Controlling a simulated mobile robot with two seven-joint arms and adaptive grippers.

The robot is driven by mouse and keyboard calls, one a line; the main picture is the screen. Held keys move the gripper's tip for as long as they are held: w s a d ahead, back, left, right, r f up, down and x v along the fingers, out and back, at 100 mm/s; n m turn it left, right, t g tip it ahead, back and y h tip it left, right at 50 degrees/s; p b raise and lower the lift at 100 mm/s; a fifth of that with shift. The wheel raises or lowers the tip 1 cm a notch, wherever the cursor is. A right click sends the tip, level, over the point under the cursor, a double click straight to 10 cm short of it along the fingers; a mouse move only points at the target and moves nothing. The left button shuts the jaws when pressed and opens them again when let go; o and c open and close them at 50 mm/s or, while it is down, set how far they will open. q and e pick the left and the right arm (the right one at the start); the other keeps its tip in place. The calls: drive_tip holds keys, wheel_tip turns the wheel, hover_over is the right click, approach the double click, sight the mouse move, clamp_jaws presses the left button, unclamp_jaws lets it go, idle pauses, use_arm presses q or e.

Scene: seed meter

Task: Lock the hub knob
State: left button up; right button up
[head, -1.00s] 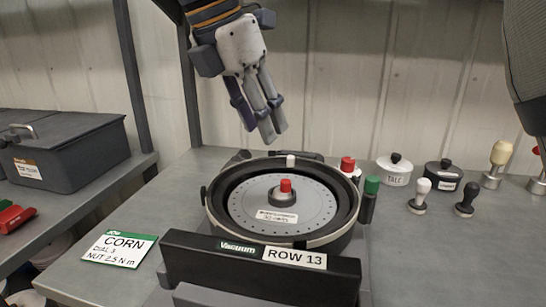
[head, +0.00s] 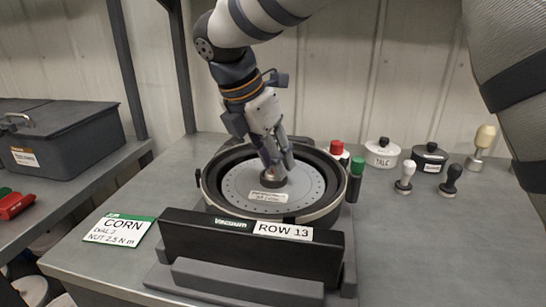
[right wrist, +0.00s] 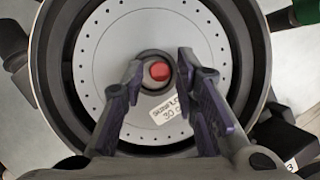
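The seed meter (head: 330,208) is a round dark housing with a grey perforated disc (head: 240,187) inside. At the disc's centre is the hub knob, whose red top (right wrist: 160,71) shows in the right wrist view. In the head view my fingers mostly cover the knob, and its dark base (head: 272,182) shows below them. My right gripper (head: 277,170) points down over the hub. In the right wrist view its fingers (right wrist: 160,62) are spread on either side of the red top, with a gap visible on both sides. My left gripper is not in view.
A black block labelled ROW 13 (head: 200,243) stands in front of the meter. A CORN card (head: 119,229) lies at left. Red-capped (head: 336,149) and green-capped (head: 357,166) items stand close at right, with a TALC pot (head: 382,153) and several knobbed tools beyond.

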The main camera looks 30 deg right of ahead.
clamp_jaws()
